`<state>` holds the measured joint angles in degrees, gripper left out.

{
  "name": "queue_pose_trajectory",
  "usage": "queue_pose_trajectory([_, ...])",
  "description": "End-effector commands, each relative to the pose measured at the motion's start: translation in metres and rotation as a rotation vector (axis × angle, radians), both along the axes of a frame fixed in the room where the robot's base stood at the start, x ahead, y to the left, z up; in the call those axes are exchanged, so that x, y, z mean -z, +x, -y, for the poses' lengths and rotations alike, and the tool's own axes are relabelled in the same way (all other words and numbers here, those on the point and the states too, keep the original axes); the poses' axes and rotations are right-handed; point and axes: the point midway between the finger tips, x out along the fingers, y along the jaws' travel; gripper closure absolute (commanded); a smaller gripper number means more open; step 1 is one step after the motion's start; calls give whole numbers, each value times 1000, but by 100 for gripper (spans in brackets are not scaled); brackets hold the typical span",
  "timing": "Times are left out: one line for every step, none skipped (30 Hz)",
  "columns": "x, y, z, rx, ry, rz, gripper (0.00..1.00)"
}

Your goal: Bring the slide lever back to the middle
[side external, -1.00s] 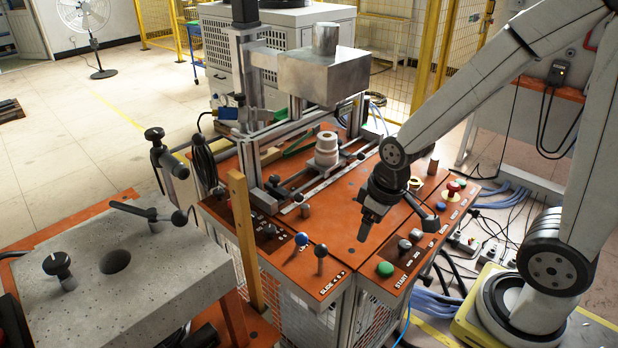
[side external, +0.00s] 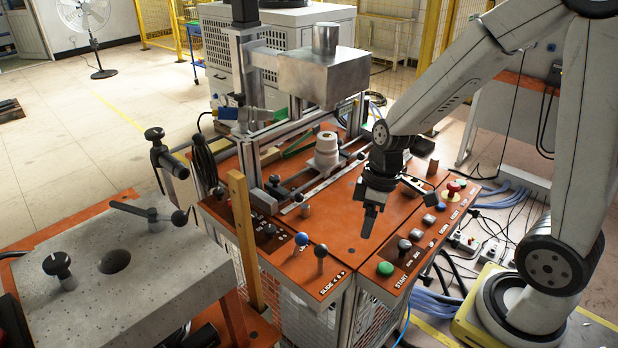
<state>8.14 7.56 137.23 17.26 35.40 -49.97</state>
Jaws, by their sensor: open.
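The slide lever (side external: 320,262) stands on the orange panel's front edge, beside the printed SLIDE label (side external: 333,283). It has a dark round knob on a thin metal stem. It looks nearly upright; I cannot tell its exact tilt. A second lever with a blue knob (side external: 301,240) stands just to its left and behind. My gripper (side external: 369,222) hangs over the orange top, right of the slide lever and above it in the picture, apart from it. Its fingers point down, and it is open and empty.
A green START button (side external: 385,269) and several other buttons line the panel's right edge. A white ribbed part (side external: 326,151) sits on the rails behind. A wooden post (side external: 244,240) rises left of the levers. The orange top between gripper and levers is clear.

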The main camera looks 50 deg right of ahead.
Motion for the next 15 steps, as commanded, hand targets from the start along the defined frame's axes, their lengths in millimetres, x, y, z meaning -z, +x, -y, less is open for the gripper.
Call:
queue_pose_trajectory([0,1,1,-18,9,-1,22])
queue_pose_trajectory([0,2,1,-29,13,-2,22])
queue_pose_trajectory([0,2,1,-44,22,-3,22])
queue_pose_trajectory([0,3,1,-56,27,-3,22])
queue_pose_trajectory([-1,3,1,-68,33,-3,22])
queue_pose_trajectory([-1,4,1,-83,41,-3,22])
queue_pose_trajectory([-1,5,1,-96,47,-3,22])
queue_pose_trajectory([-1,5,1,-107,54,-3,22])
queue_pose_trajectory([-1,6,1,-124,62,-1,22])
queue_pose_trajectory([-2,6,1,-136,67,0,22])
queue_pose_trajectory([-2,7,1,-148,74,1,22])
queue_pose_trajectory([-2,8,1,-163,83,2,22])
queue_pose_trajectory([-2,8,1,-174,89,3,22])
queue_pose_trajectory([-3,9,2,-187,95,5,22])
queue_pose_trajectory([-3,10,2,-203,104,9,22])
